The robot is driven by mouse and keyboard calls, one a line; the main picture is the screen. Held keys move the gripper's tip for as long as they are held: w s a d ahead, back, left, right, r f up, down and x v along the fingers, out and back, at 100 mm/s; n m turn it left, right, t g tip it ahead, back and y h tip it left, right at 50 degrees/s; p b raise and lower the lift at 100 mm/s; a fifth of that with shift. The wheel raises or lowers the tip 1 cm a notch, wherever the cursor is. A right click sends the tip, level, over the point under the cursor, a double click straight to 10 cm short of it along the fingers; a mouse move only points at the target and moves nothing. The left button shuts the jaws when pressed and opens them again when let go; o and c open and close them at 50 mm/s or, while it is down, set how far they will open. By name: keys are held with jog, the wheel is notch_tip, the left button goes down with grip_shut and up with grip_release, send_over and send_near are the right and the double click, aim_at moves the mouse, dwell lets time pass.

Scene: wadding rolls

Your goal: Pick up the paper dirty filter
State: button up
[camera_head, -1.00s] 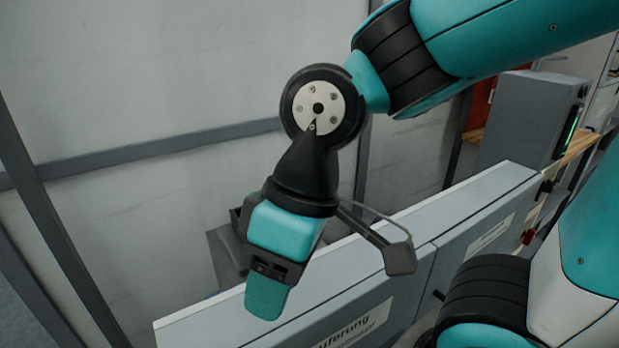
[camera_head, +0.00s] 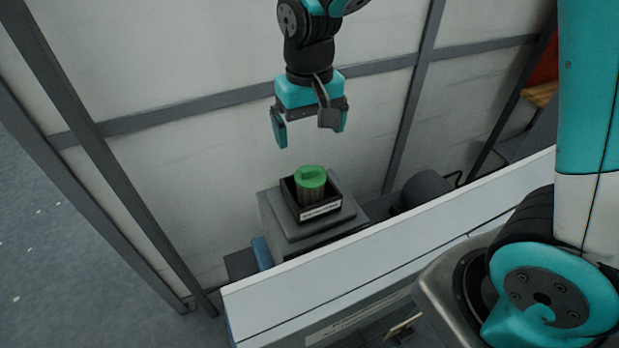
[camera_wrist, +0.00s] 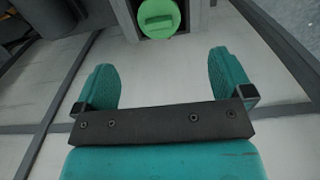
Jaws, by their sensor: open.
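In the wrist view the green top of the filter (camera_wrist: 158,17) shows at the upper edge, beyond my two spread teal fingers (camera_wrist: 160,75). The filter's lower part is hidden by the tray wall.
The tray sits on a grey pedestal (camera_head: 283,222) behind a long white-topped barrier (camera_head: 400,245). A framed pale wall (camera_head: 200,150) rises close behind. A dark rounded object (camera_head: 425,188) stands right of the pedestal, and a blue item (camera_head: 262,252) is at its left.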

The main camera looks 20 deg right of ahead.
aim_at(310, 168)
notch_tip(310, 168, down, 7)
jog(key=shift+f+p, duration=0.2)
jog(key=shift+p, duration=0.35)
jog(key=shift+d+f+p, duration=0.1)
jog(key=shift+f+p, duration=0.9)
jog(key=shift+f, duration=1.7)
jog(key=c, duration=1.1)
jog(key=shift+o, duration=0.2)
jog(key=shift+r, duration=0.1)
